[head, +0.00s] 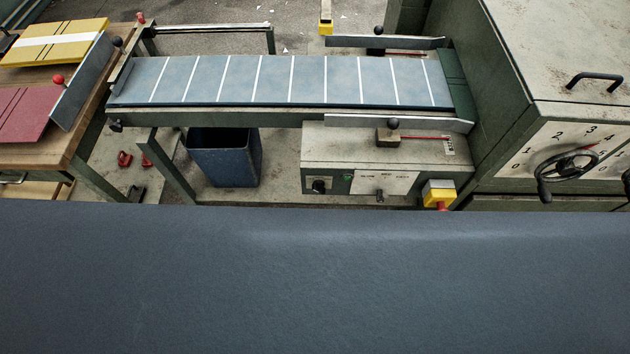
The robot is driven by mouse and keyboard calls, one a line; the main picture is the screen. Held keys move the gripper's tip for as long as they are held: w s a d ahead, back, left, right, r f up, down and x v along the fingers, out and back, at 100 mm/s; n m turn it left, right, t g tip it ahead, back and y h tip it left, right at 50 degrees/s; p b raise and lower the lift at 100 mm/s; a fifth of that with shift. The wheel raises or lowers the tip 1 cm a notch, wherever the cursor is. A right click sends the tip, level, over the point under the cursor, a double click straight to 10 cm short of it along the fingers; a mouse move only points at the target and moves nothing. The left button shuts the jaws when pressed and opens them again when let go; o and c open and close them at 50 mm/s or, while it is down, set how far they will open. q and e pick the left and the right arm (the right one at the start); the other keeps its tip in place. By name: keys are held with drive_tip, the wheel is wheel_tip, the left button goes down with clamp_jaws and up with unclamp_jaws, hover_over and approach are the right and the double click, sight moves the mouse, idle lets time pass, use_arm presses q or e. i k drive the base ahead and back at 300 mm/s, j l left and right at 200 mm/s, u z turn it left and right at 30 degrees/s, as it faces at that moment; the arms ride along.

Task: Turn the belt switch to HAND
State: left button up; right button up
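A grey control box (327,155) sits under the right part of the belt. On its front are a black rotary knob (318,186) at the left, a small green light (348,178) beside it, and a pale plate (386,183) with a small lever (380,195). The lettering is too small to read, so I cannot tell which control is the belt switch or how it is set. The blue belt (290,80) with white cross lines runs above the box. Neither of my grippers is in view.
A yellow box with a red button (438,194) is right of the control box. A black handwheel (567,166) is on the machine's numbered dial. A blue bin (224,160) stands under the belt. A large dark grey surface (315,285) fills the lower view and hides what lies behind it.

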sight(318, 186)
drive_tip(key=k+l, duration=0.2)
drive_tip(key=l, duration=0.15)
drive_tip(key=k+l, duration=0.2)
drive_tip(key=l, duration=0.15)
drive_tip(key=k+l, duration=0.2)
drive_tip(key=l+u, duration=0.05)
drive_tip(key=l, duration=0.1)
